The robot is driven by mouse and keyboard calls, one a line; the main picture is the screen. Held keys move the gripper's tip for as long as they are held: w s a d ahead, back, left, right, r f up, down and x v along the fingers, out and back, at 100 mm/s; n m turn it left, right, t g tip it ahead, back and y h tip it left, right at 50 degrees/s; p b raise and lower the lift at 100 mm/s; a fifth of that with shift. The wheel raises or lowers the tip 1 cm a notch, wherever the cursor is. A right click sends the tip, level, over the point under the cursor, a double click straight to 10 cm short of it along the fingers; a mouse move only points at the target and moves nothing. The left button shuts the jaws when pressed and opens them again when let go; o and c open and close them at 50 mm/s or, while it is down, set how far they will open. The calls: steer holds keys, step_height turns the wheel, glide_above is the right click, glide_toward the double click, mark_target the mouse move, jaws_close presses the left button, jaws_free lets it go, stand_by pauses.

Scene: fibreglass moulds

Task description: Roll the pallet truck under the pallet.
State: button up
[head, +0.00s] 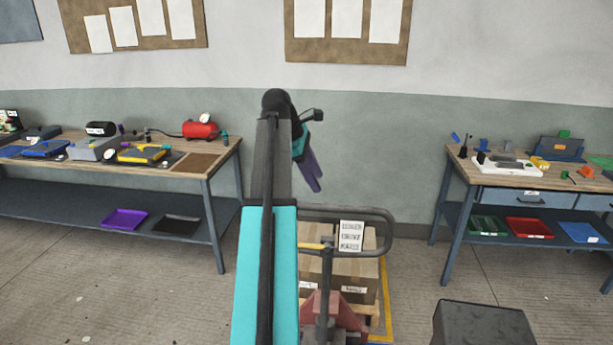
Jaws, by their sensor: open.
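The pallet truck stands low in the middle, partly behind my arm. Its dark loop handle (385,233) carries a white label (351,236) and a yellow lever, and its red body (344,319) is below. The wooden pallet (372,312) shows behind the truck with cardboard boxes (366,275) on it. My arm and the truck hide most of the pallet and the forks, so I cannot tell how far the forks reach under it. My gripper (314,183) has purple fingers pointing down; it is open and empty, above the handle in the picture and apart from it.
A workbench (208,173) with tools and a red tank (199,130) stands at left. Another bench (458,172) with trays stands at right. A dark block (484,326) is at the lower right. Yellow floor tape (387,290) edges the pallet area. Floor at left is clear.

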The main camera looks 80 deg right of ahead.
mark_target(328, 205)
steer(key=shift+w, duration=0.15)
steer(key=shift+f, duration=0.15)
steer(key=shift+p+x, duration=2.25)
steer(key=shift+x, duration=4.45)
jaws_close()
